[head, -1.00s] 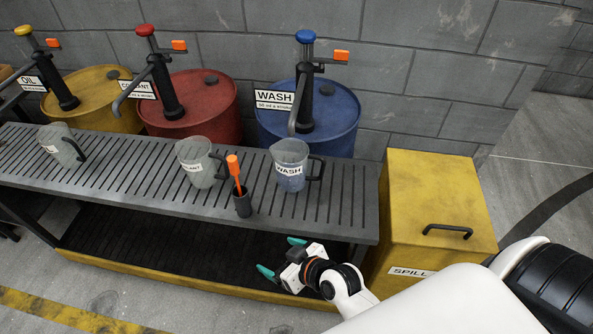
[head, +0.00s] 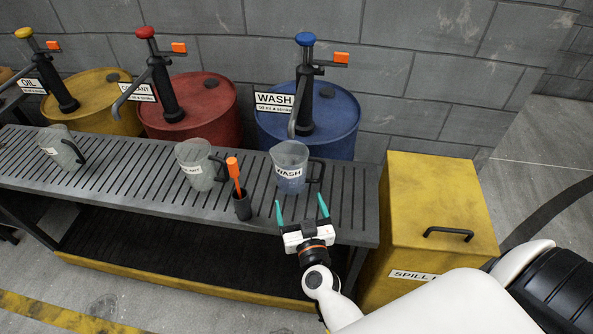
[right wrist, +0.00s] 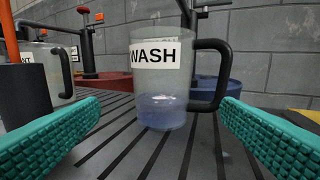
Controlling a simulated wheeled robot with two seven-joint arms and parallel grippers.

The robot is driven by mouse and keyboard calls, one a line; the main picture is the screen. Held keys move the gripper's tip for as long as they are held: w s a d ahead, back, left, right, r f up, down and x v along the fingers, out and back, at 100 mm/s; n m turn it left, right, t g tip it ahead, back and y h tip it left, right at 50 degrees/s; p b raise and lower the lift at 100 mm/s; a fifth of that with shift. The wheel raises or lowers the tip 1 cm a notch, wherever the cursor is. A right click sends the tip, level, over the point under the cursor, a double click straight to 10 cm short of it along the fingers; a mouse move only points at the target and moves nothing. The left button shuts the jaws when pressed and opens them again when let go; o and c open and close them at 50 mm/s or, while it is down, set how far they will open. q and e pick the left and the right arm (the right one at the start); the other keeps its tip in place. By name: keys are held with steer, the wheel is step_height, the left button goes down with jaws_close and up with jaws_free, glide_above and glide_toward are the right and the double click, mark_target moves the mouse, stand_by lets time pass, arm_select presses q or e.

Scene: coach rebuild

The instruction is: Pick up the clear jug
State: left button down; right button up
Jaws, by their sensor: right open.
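The clear jug labelled WASH (head: 289,157) stands upright on the slatted bench, with its black handle to the right. Some bluish tint shows low in it in the right wrist view (right wrist: 160,105). Two similar jugs stand further left: one (head: 196,160) with a partly hidden label and one (head: 58,143) at the far left. My right gripper (head: 302,212) is open and empty at the bench's front edge, in front of the WASH jug and apart from it. In the right wrist view its teal fingers (right wrist: 160,135) flank the jug, which stands beyond them. My left gripper is not in view.
A black cup (head: 242,206) with an orange-handled tool (head: 234,170) stands left of the gripper. Blue (head: 345,120), red (head: 215,105) and yellow (head: 105,90) drums with pumps stand behind the bench (head: 130,170). A yellow spill bin (head: 435,195) stands at right.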

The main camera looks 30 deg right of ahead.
mark_target(293, 184)
steer(key=x, duration=1.1)
steer(key=shift+w+d+r, duration=0.1)
steer(key=shift+d, duration=0.1)
steer(key=shift+r, duration=0.1)
steer(key=c, duration=1)
steer(key=shift+r, duration=0.15)
